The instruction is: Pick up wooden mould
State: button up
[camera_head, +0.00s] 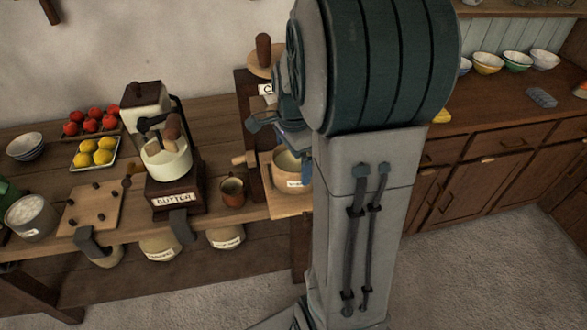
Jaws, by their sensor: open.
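A round, pale wooden tub that looks like the wooden mould (290,183) stands on the light wooden base of a press at the right end of the table. It has a small label on its front and pale contents, and its right side is hidden by my arm. My gripper (282,133) is blue-grey and shows only in part to the left of my arm, in front of the press and just above the tub. It is open. My arm hides much of it, so I cannot tell whether it touches the tub.
The press (242,98) has an upright and a wooden handle close by my gripper. A copper mug (232,191), a butter churn (168,183), a pegged board (92,207) and a bowl (31,216) stand to the left. A counter (500,118) with several bowls is at right.

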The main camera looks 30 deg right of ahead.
jog(key=shift+f, duration=0.9)
jog(key=c, duration=1)
jog(key=shift+r, duration=0.1)
